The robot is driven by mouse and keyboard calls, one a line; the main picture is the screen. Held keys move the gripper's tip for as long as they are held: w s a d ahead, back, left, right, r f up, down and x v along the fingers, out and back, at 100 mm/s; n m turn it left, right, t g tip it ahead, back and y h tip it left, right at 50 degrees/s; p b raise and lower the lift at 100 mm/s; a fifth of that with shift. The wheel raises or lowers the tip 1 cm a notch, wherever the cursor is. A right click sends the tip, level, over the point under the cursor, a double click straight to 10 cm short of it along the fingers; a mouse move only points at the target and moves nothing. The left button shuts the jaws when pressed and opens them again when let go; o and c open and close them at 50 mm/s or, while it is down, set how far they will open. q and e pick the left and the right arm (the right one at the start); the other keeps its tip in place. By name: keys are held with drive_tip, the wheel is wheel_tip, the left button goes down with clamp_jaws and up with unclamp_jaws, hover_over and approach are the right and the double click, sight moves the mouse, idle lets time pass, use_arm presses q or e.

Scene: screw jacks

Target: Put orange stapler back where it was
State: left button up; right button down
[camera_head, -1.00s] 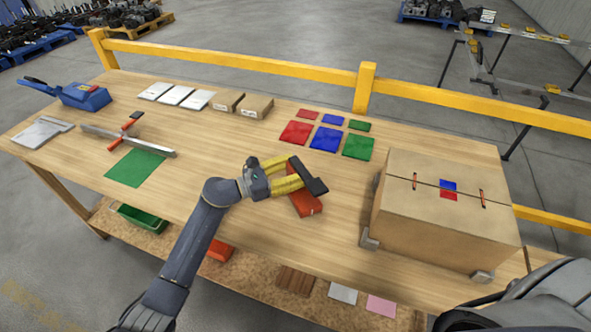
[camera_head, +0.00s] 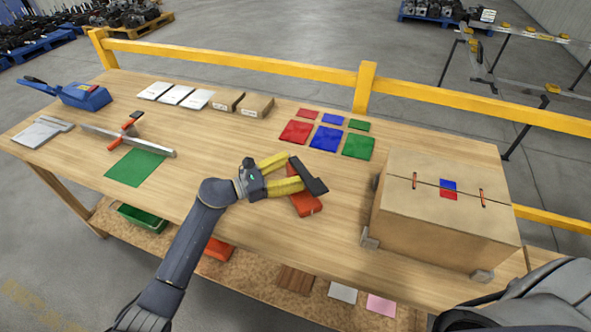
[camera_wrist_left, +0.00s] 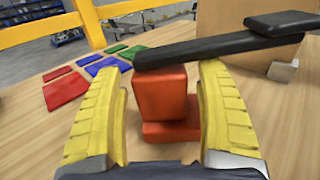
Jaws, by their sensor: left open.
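The orange stapler (camera_head: 306,203) stands on the wooden table right of the middle, with a black top arm that reaches out to the right. In the left wrist view its orange body (camera_wrist_left: 163,98) and black top (camera_wrist_left: 205,48) show between the fingers. My left gripper (camera_head: 284,174) is open, with one yellow finger on each side of the stapler. A gap shows between the left finger and the body; the right finger is very close to it, and I cannot tell if it touches. The right gripper is out of view; only part of my right arm shows at the lower right.
A cardboard box (camera_head: 445,212) stands to the right. Red, blue and green squares (camera_head: 326,139) lie behind the stapler. Small boxes (camera_head: 256,106), a green mat (camera_head: 135,167) and a blue tool (camera_head: 84,96) are farther left. The table's front centre is clear.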

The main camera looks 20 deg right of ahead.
use_arm(q)
drive_tip(key=a, duration=0.3)
drive_tip(key=s+a, duration=0.1)
drive_tip(key=a, duration=0.7)
drive_tip(key=shift+s, duration=0.25)
drive_tip(key=shift+w, duration=0.1)
